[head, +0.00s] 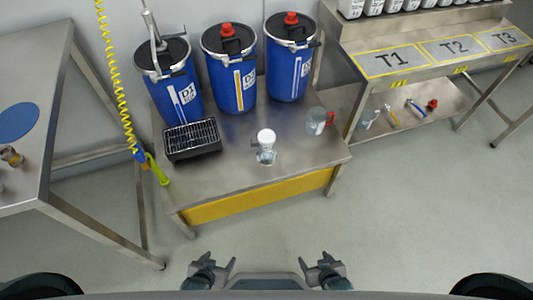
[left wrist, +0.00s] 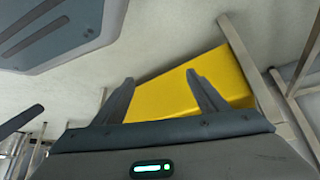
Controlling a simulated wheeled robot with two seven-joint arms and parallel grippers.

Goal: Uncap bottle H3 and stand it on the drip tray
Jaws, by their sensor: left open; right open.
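A black drip tray (head: 187,153) with a metal grate stands on the left front of the steel table, with nothing on its grate. Several white bottles (head: 381,6) stand on the raised shelf at the upper right, cut off by the picture's top edge. I cannot read their labels, so I cannot tell which is H3. My left gripper (head: 209,268) is open and empty, low in front of the table; its fingers also show in the left wrist view (left wrist: 163,82). My right gripper (head: 324,268) is open and empty, level with it to the right.
Three blue drums (head: 231,86) line the table's back. A clear vessel with a white top (head: 266,157) and a red-handled jug (head: 315,122) stand on the table (head: 220,178). A yellow coiled hose (head: 113,75) hangs at left. The floor before the table is clear.

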